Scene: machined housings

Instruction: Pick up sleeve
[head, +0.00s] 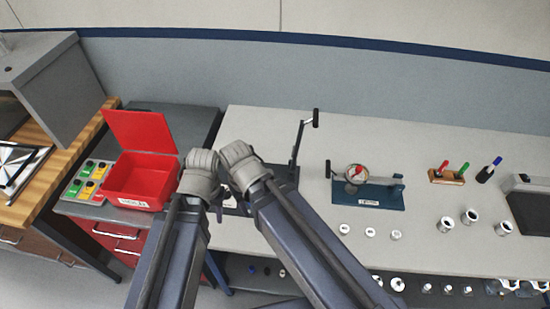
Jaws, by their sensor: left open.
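Several short silver cylinders with open bores stand at the right of the light grey bench, among them one (446,224), a second (470,216) and a third (503,227); they look like sleeves, but I cannot tell which one is meant. Three flatter pale rings (370,232) lie to their left. My left gripper (218,212) is small and partly hidden between my arms, near the bench's left end. It is open, far from the cylinders, and I see nothing in it. My right gripper is hidden behind my right arm.
An open red box (140,182) and a button panel (87,182) stand at the left. A lever press (296,150) and a blue gauge fixture (368,188) stand on the bench. A marker rack (447,176) is behind the cylinders. A lower shelf holds more parts.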

